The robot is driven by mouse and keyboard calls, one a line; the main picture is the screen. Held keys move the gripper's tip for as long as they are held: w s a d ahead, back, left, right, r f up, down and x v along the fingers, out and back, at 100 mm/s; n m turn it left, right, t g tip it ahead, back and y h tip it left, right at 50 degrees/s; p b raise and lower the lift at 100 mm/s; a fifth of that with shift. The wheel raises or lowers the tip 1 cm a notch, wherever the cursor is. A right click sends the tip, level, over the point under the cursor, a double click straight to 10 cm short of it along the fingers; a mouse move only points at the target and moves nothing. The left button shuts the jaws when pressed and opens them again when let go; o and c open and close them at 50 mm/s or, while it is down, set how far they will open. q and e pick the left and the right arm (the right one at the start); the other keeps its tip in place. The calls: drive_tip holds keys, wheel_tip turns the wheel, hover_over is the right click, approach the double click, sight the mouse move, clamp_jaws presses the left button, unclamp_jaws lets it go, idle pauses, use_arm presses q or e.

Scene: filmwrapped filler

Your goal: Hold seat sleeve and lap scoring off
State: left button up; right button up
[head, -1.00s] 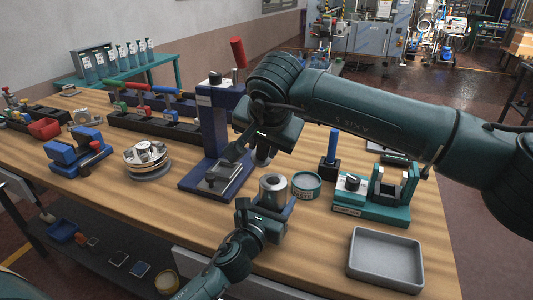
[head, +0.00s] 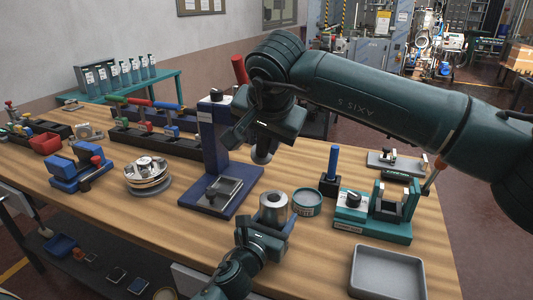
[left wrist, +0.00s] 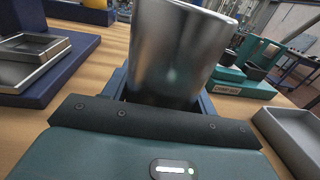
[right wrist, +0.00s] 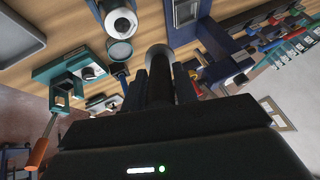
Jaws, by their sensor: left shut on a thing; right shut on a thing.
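The seat sleeve (head: 273,204) is a grey metal cylinder with an open bore. My left gripper (head: 265,232) is shut on it near the front of the bench; in the left wrist view the sleeve (left wrist: 176,50) stands between the jaws. It also shows in the right wrist view (right wrist: 118,20). My right gripper (head: 262,135) is shut on a lapping tool (right wrist: 160,62) with a dark shaft and round grey end. In the head view the tool's end (head: 262,153) hangs above and behind the sleeve, apart from it. The inside of the bore cannot be made out.
A round teal tin (head: 307,203) stands right of the sleeve. A teal fixture (head: 375,228) and an empty grey tray (head: 388,272) are farther right. A blue press stand (head: 215,145) is close on the left. A blue-handled tool (head: 333,163) stands behind the tin.

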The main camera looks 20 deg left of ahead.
use_arm(q)
drive_tip(key=o, duration=1.2)
drive_tip(key=s, duration=0.4)
drive_tip(key=s+a, duration=0.1)
drive_tip(key=s, duration=0.7)
drive_tip(key=shift+a, duration=0.35)
drive_tip(key=shift+d, duration=0.1)
